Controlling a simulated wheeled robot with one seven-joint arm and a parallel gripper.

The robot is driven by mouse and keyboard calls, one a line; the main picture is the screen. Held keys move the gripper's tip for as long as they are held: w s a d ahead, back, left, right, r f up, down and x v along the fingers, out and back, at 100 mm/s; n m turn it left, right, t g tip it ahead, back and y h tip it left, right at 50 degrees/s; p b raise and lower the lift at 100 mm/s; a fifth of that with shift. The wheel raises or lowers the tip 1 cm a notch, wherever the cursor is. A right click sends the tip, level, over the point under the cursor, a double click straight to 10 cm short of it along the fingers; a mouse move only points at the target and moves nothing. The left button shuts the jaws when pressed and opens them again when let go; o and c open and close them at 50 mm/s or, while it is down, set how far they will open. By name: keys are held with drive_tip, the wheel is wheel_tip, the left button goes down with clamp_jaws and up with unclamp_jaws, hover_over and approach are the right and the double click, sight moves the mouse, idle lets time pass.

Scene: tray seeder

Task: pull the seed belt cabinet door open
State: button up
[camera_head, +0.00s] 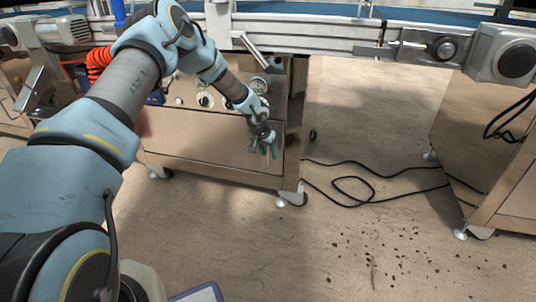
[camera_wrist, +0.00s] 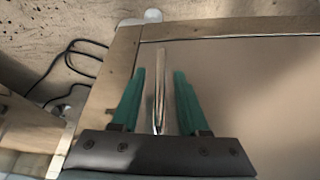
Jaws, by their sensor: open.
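The seed belt cabinet door (camera_head: 205,140) is the tan panel on the cabinet front, under the conveyor, and looks shut. In the wrist view the door panel (camera_wrist: 255,75) fills the right side inside a lighter frame. Its slim metal bar handle (camera_wrist: 160,85) stands between the two green fingers of my gripper (camera_wrist: 160,72). The fingers are open, one on each side of the handle, with a visible gap on both sides. In the head view my gripper (camera_head: 270,151) is at the door's right part and hides the handle there.
Gauges and knobs (camera_head: 205,100) sit on the panel above the door. The cabinet stands on feet (camera_head: 282,201). A black cable (camera_head: 365,190) lies on the floor to the right. Floor in front is largely clear, with scattered dark crumbs. Another cabinet (camera_head: 480,150) stands at right.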

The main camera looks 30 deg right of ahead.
clamp_jaws()
idle(0.3)
idle(1.1)
